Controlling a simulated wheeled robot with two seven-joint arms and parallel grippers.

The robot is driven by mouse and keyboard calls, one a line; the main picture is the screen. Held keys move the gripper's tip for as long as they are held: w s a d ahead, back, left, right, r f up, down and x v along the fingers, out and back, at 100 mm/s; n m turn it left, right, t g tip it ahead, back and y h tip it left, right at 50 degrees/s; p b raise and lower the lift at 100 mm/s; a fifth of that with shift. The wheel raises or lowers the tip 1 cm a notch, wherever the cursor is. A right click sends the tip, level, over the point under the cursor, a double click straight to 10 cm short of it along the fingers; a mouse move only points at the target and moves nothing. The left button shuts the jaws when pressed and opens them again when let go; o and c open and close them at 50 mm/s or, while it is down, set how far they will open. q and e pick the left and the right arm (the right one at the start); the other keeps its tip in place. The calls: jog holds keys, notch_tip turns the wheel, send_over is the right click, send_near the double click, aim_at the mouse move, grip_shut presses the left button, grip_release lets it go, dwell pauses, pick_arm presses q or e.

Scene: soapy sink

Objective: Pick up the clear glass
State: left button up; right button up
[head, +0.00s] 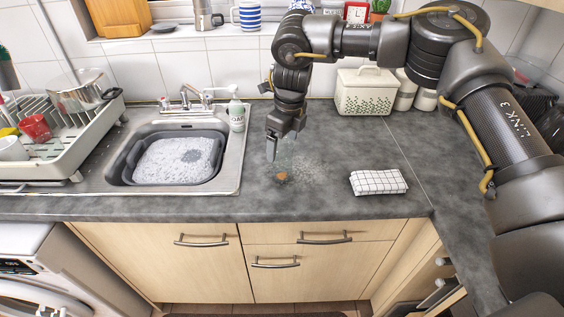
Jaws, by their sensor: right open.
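A faint, see-through shape that looks like the clear glass (286,160) stands on the grey worktop right of the sink, its outline hard to make out. A small brown spot (282,176) shows at its base; I cannot tell what it is. My right gripper (279,148) is open and points down, just above or at the glass's upper part. One finger shows at the left; the other is hard to see. I cannot tell whether the fingers touch the glass. My left gripper is not in view.
A sink with a grey basin of suds (178,160) and a white soap bottle (236,112) lie to the left. A checked cloth (378,182) lies right of the glass. A cream container (366,92) stands behind. A dish rack (75,150) is far left.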

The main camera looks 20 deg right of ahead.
jog(key=shift+f, duration=0.25)
jog(key=f+p, duration=0.1)
jog(key=w+f+p, duration=0.1)
jog(key=f, duration=0.1)
jog(key=shift+a+f, duration=0.1)
jog(key=shift+f, duration=0.7)
jog(key=c, duration=1.2)
jog(key=shift+r, duration=0.1)
jog(key=shift+r, duration=0.2)
notch_tip(320, 180, up, 2)
jog(key=shift+w+r+b, duration=0.1)
jog(key=shift+r+b, duration=0.05)
jog(key=shift+b, duration=0.9)
jog(key=s+a+r+b, duration=0.1)
jog(key=s+r, duration=0.2)
jog(key=s, duration=0.1)
jog(key=s+a+r+b, duration=0.1)
jog(key=s+r+b, duration=0.1)
jog(key=s, duration=0.3)
jog(key=s+a+r+b, duration=0.1)
jog(key=s+a+r, duration=0.1)
jog(key=s+r, duration=0.2)
jog(key=shift+s+r, duration=0.35)
jog(key=shift+r, duration=0.15)
